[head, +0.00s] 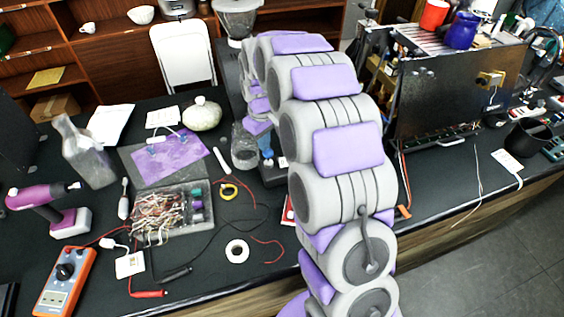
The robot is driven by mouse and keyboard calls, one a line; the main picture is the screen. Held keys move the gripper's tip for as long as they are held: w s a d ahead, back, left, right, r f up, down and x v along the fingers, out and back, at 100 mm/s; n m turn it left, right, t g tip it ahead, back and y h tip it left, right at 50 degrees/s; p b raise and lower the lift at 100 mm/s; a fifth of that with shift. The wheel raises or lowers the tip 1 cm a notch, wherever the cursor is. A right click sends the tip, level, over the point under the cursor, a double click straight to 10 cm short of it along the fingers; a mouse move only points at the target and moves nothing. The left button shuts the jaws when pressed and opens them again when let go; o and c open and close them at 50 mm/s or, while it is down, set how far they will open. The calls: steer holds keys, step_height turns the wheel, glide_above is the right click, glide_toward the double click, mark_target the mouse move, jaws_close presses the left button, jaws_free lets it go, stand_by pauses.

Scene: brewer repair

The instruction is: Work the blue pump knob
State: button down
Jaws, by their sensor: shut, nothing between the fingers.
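A small blue part, which looks like the blue pump knob (265,143), shows on a dark device with a white label on the black bench, just left of my arm. My grey and purple arm rises from the bottom, bends over at the top and comes down to the bench behind itself. The end of it, my gripper (257,127), is small and partly covered by my own arm. It is shut and empty, close above the blue part in the picture; I cannot tell if they touch.
A clear jar (243,150) stands beside the blue part. A component tray (170,213), tape roll (237,251), cables and an orange multimeter (66,280) lie to the left. A dark machine (450,90) carrying red and blue cups stands on the right.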

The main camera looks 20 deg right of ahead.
steer(key=shift+d, duration=1)
steer(key=shift+a+f, duration=0.65)
steer(key=shift+a, duration=0.2)
steer(key=shift+d+f, duration=0.6)
steer(key=shift+d, duration=0.05)
steer(key=shift+a+f, duration=0.15)
steer(key=shift+f, duration=0.35)
steer(key=shift+a+f, duration=0.15)
steer(key=shift+f, duration=0.35)
steer(key=shift+r+p, duration=0.9)
steer(key=shift+r, duration=1.6)
steer(key=shift+f, duration=0.2)
